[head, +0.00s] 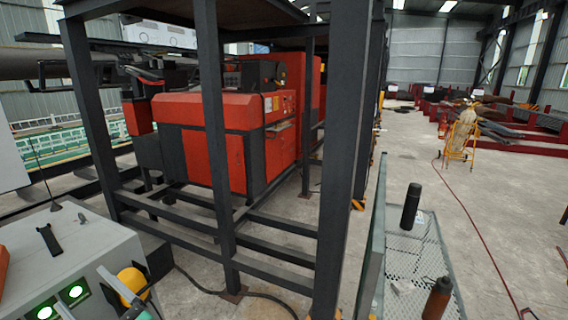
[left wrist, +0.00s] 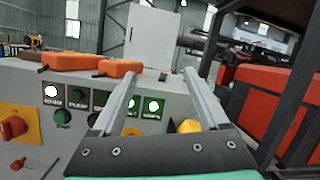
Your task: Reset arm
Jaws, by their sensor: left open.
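My left gripper (left wrist: 160,73) shows in the left wrist view as two straight, pale metal fingers, spread apart with nothing between them. Its fingers point at the front panel of a grey control box (left wrist: 30,85); I cannot tell whether they touch it. The panel has a lit white button (left wrist: 51,90), a lit green button (left wrist: 152,107) and an orange rotary switch (left wrist: 18,125). My right gripper is not in view.
Two orange tools (left wrist: 72,62) (left wrist: 120,68) lie on the box top. Dark steel posts (head: 345,150) stand before a red machine (head: 200,155). A mesh table (head: 400,255) at the lower right holds a black bottle (head: 411,207) and a brown bottle (head: 437,300). Open floor lies beyond.

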